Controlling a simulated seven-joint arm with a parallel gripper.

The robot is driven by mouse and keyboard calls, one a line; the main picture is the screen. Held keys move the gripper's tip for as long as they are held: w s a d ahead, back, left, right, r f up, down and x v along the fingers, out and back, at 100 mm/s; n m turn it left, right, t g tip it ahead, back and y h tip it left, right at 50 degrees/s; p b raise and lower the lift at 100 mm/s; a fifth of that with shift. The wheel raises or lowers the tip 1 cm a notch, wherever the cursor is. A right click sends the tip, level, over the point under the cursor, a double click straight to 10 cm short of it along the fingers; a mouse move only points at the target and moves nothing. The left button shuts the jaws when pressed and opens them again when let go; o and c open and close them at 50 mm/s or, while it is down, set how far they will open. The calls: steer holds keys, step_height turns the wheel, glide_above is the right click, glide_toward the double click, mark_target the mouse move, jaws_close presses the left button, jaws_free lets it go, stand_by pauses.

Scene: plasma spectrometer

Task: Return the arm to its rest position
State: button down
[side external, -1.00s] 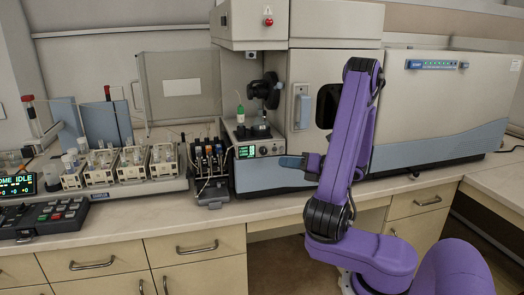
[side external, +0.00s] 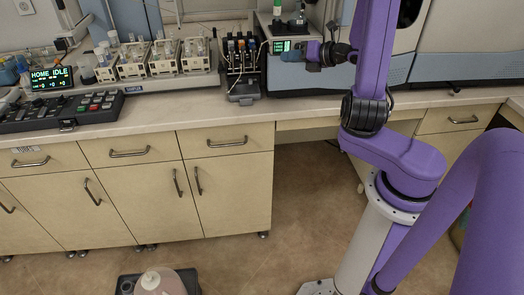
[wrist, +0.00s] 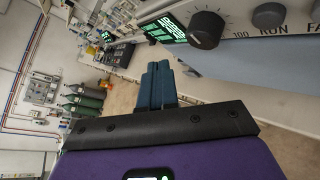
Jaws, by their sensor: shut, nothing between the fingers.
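My gripper (side external: 313,51) is in front of the spectrometer (side external: 388,68), just right of its small green display (side external: 282,46) in the side view. In the wrist view my gripper (wrist: 159,72) shows two blue-teal fingers pressed together with nothing between them. The spectrometer's panel (wrist: 225,40), with a black knob (wrist: 206,30), is above and right of the fingers in the wrist view. I see no contact between the fingers and the panel. My purple arm rises beyond the top of the side view, so its upper part is hidden.
The bench top (side external: 180,108) holds a sampler with several vial racks (side external: 150,62), a pump with coloured parts (side external: 242,52) and a black control box (side external: 60,110). A bottle (side external: 160,282) stands on the floor. Gas cylinders (wrist: 84,103) show in the wrist view.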

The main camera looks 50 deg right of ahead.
steer(key=w+a+f+m+g, duration=0.2)
steer(key=w+a+m+g, duration=0.3)
steer(key=a+m, duration=0.5)
steer(key=s+a+g, duration=0.2)
steer(key=s+a, duration=0.1)
steer(key=a, duration=0.4)
steer(key=s+a+m+g, duration=0.3)
steer(key=s+a, duration=0.1)
steer(key=s, duration=1)
steer(key=s+a+m+g, duration=0.3)
steer(key=s+g, duration=0.1)
steer(key=s, duration=0.9)
steer(key=shift+s+a+r+m+h, duration=0.3)
steer(key=shift+s+a+m, duration=0.05)
steer(key=shift+a+m, duration=0.05)
